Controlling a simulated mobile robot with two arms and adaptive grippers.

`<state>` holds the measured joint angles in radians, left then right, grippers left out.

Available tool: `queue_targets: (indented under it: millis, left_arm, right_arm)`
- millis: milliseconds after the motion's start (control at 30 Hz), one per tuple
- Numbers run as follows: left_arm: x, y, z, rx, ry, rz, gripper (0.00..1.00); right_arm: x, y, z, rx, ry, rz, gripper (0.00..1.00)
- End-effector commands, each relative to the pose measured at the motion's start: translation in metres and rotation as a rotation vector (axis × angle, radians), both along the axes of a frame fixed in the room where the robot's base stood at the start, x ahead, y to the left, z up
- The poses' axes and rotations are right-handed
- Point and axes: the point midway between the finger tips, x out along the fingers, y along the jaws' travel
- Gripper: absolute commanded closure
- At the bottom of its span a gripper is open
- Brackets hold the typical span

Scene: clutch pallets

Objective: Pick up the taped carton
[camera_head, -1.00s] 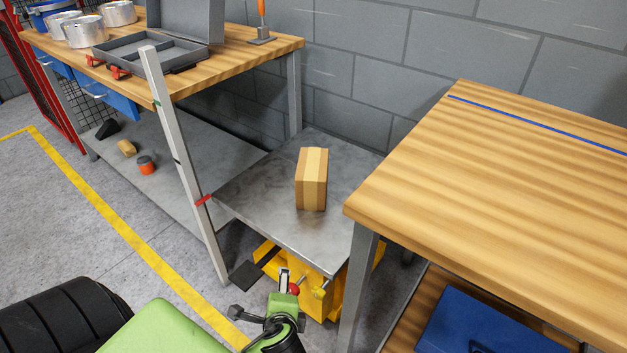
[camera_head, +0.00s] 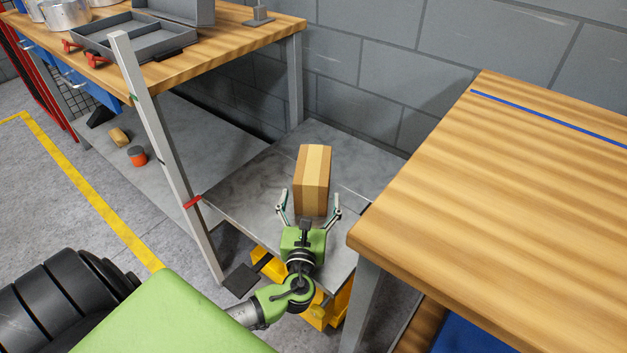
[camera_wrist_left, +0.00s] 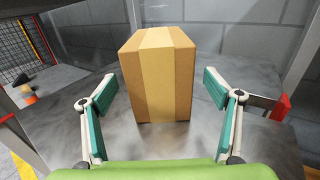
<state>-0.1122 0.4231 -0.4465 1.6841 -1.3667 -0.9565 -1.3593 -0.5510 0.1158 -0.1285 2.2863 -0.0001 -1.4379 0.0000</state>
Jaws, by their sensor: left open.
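The taped carton (camera_head: 313,180) is a brown box with a paler tape strip down its middle. It stands upright on a grey metal platform (camera_head: 245,196) between two workbenches. In the left wrist view the carton (camera_wrist_left: 158,75) is straight ahead, centred between the fingers. My left gripper (camera_head: 308,205) is open, with one finger on each side of the carton's near face. In the left wrist view the open fingers (camera_wrist_left: 158,108) flank the carton's lower part, with a gap on each side. My right gripper is not in view.
A wooden bench (camera_head: 500,190) is close on the right, its corner near my left arm. A grey upright post (camera_head: 160,150) stands to the left. A second bench (camera_head: 230,50) with a grey case (camera_head: 135,38) is behind it. A block wall is beyond the platform.

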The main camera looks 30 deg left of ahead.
Motion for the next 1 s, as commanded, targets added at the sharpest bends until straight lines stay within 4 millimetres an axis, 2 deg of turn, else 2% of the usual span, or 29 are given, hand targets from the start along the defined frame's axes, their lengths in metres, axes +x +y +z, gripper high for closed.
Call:
queue_targets:
  millis: [100,267,500,600,900,967,1000]
  left_arm:
    - [0.013,0.007,0.000,0.000,-0.001,0.001,0.18]
    - [0.021,0.011,-0.001,-0.002,0.000,0.001,0.18]
    - [0.048,0.027,-0.005,-0.001,-0.002,0.002,0.18]
    - [0.058,0.032,-0.005,-0.002,-0.001,0.002,0.18]
    - [0.063,0.034,-0.005,-0.004,0.001,0.001,0.18]
    - [0.063,0.034,-0.004,-0.004,0.001,0.001,0.31]
    - [0.063,0.034,-0.004,-0.004,0.001,0.001,0.41]
  right_arm:
    - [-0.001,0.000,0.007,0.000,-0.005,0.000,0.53]
    - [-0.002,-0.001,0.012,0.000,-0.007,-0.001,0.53]
    - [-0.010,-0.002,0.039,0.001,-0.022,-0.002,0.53]
    - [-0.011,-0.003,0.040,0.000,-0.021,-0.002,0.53]
    - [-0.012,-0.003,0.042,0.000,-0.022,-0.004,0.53]
    - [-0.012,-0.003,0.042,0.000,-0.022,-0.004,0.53]
    - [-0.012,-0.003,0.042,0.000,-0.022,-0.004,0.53]
